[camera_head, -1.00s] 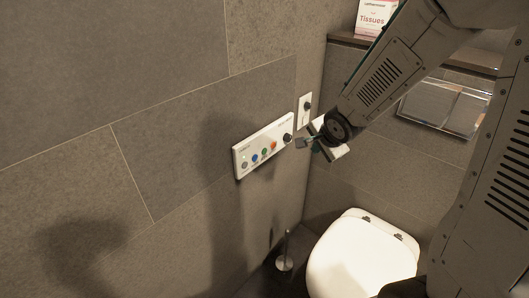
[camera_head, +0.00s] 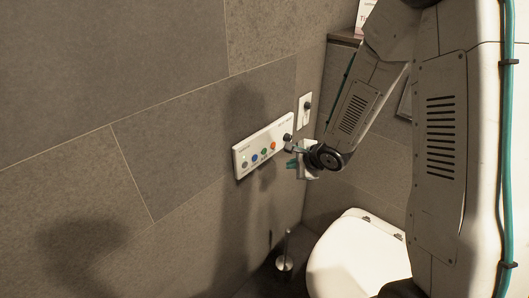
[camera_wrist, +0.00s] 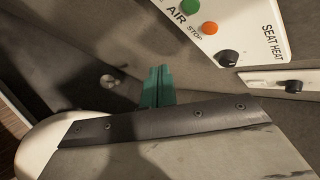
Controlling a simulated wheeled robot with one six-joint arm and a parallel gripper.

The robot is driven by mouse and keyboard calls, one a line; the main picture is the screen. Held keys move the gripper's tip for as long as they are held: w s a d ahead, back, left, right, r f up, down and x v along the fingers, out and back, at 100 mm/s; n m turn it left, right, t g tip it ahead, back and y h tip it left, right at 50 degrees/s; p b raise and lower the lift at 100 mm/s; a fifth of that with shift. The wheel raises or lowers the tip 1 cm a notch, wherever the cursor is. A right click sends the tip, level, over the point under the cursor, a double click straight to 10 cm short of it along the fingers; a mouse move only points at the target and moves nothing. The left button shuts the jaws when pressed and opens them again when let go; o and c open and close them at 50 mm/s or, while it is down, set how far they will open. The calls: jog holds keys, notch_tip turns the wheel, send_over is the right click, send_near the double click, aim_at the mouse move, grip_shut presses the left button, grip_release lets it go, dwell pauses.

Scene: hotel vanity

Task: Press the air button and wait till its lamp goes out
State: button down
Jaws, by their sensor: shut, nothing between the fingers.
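The white control panel (camera_head: 259,139) is on the left wall, with a row of buttons and a dark knob (camera_head: 287,137). The green button (camera_head: 264,152) sits between the blue button (camera_head: 254,158) and the orange button (camera_head: 273,146). In the wrist view the green button (camera_wrist: 190,5) is at the top edge by the word AIR, beside the orange STOP button (camera_wrist: 209,28). My gripper (camera_head: 291,164) is just right of and below the panel, apart from the buttons. Its teal fingers (camera_wrist: 156,87) are shut and empty. I cannot make out a lamp by the green button.
A small wall plate with a knob (camera_head: 307,106) is right of the panel. The toilet with its white lid (camera_head: 355,255) stands below, and a toilet brush (camera_head: 284,262) is on the floor beside it. A dark shelf (camera_head: 345,38) runs along the back wall.

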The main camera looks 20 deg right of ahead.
jog(key=w+a, duration=0.4)
jog(key=w, duration=0.2)
jog(key=shift+w+a, duration=0.2)
jog(key=shift+w+a, duration=0.1)
jog(key=shift+w, duration=0.05)
dwell(1.9)
jog(key=shift+w+a, duration=0.1)
jog(key=shift+w, duration=0.1)
jog(key=shift+w+a, duration=0.25)
jog(key=shift+w, duration=0.05)
dwell(0.9)
jog(key=shift+s+d, duration=0.45)
jog(key=shift+s, duration=0.2)
jog(key=s+d, duration=0.2)
jog(key=s, duration=0.2)
jog(key=shift+s+d, duration=0.1)
jog(key=shift+d, duration=0.3)
